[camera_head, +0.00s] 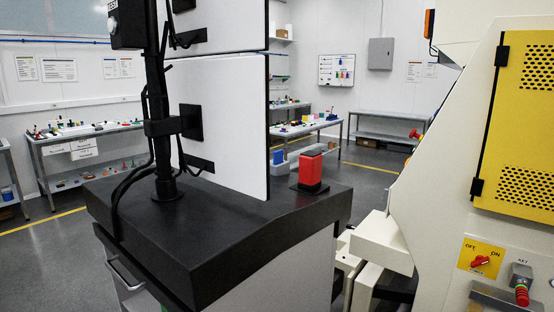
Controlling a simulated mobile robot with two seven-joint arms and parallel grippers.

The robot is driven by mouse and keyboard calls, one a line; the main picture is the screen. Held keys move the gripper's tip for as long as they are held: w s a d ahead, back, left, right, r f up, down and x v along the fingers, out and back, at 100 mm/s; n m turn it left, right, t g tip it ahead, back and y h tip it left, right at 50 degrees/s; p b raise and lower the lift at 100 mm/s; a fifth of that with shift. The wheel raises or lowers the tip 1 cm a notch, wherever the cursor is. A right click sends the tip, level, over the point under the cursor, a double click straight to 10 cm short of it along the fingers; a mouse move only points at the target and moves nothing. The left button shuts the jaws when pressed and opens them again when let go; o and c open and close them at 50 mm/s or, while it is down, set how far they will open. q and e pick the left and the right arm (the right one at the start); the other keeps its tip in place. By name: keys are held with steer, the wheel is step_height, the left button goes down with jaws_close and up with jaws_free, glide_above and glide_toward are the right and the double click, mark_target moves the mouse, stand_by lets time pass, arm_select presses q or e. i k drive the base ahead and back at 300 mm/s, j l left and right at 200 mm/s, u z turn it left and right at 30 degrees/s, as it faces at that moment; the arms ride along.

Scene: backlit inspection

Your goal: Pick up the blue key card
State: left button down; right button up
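I cannot make out a blue key card in the head view; small items on the far tables are too small to tell apart. Neither of my grippers shows in this view.
A black-topped cabinet (240,237) stands close in front, bearing white panels (222,115) and a red block (310,172). A beige machine (440,170) with a yellow panel (520,130) fills the right. Benches with small items (85,137) line the walls. Grey floor (45,265) is open at left.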

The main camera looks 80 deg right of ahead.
mark_target(278, 155)
steer(key=k+l, duration=0.1)
steer(key=l, duration=0.25)
steer(key=k+l, duration=0.15)
steer(key=l, duration=0.25)
steer(key=k+l, duration=0.1)
steer(key=l, duration=0.25)
steer(key=k+l, duration=0.15)
steer(key=l, duration=0.25)
steer(key=k+l, duration=0.1)
steer(key=l, duration=0.25)
steer(key=k+l, duration=0.15)
steer(key=l, duration=0.2)
steer(key=k+l, duration=0.1)
steer(key=l, duration=0.3)
